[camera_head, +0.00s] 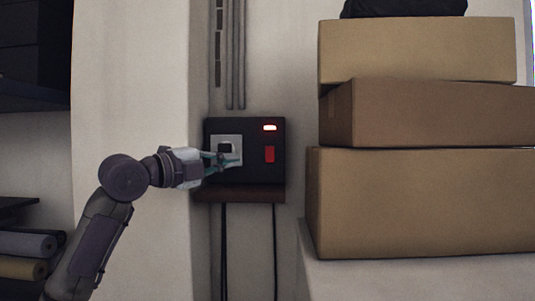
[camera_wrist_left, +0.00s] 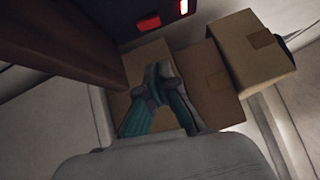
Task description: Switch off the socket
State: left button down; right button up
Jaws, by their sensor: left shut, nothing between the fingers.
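The socket is a dark box (camera_head: 246,125) on the wall, left of the carton stack. It has a pale plate with a black square centre (camera_head: 225,147) on its left half. On its right half a glowing indicator light (camera_head: 270,128) sits above a red rocker switch (camera_head: 269,154). My left gripper (camera_head: 232,161) is shut and empty, in front of the pale plate's lower part, left of the red switch. I cannot tell if it touches the plate. The red switch (camera_wrist_left: 149,23) also shows in the left wrist view, beyond the shut fingertips (camera_wrist_left: 160,68). My right gripper is not in view.
Several cardboard boxes (camera_head: 420,200) are stacked right of the socket on a pale surface (camera_head: 420,277). A brown ledge (camera_head: 240,194) lies under the socket, with cables (camera_head: 274,250) hanging below. A pale wall column (camera_head: 130,90) stands left. Rolls (camera_head: 25,245) lie lower left.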

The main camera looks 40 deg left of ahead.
pick_arm(q)
jog(key=p, duration=0.9)
send_near(273, 149)
jog(key=w+d, duration=0.3)
jog(key=shift+r, duration=0.4)
jog(key=w+a+p, duration=0.2)
jog(key=shift+w+f, duration=0.15)
jog(key=shift+w, duration=0.25)
jog(key=shift+w+a+f+p, duration=0.1)
jog(key=shift+w+a+p, duration=0.15)
jog(key=shift+p, duration=0.05)
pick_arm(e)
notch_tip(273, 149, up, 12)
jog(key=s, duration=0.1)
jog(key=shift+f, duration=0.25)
pick_arm(q)
jog(key=shift+s, duration=0.1)
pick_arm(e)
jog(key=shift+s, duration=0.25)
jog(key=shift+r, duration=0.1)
